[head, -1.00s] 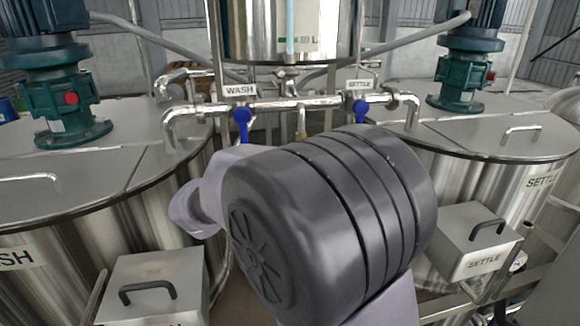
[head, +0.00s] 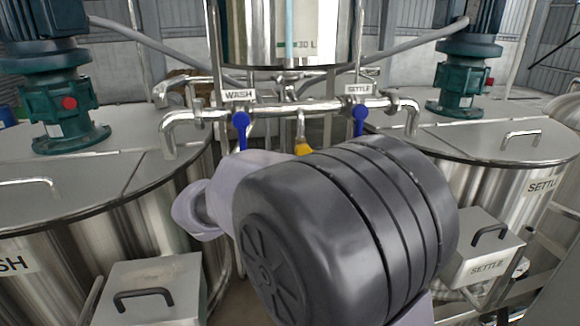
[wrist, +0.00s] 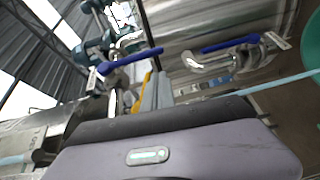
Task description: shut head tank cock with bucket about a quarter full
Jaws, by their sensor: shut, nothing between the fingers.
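The head tank (head: 335,30) stands at the top centre, with a blue liquid column in its sight tube (head: 290,25). Below it, a yellow handle (head: 303,149) shows at the middle of the pipework; it also shows in the wrist view (wrist: 143,82). My gripper (wrist: 153,92) is shut and empty, its grey fingers close beside the yellow handle; contact cannot be told. In the head view my arm hides the gripper. A green rounded thing (wrist: 311,45), perhaps the bucket, is cut off at the wrist view's right edge. A pale blue streak (wrist: 285,82) runs toward it; its level is hidden.
Blue levers hang at the WASH (head: 241,128) and SETTLE (head: 360,120) labels, either side of the yellow handle. Large steel tanks with green motor drives (head: 62,110) stand left and right. Lidded boxes (head: 150,290) jut out in front.

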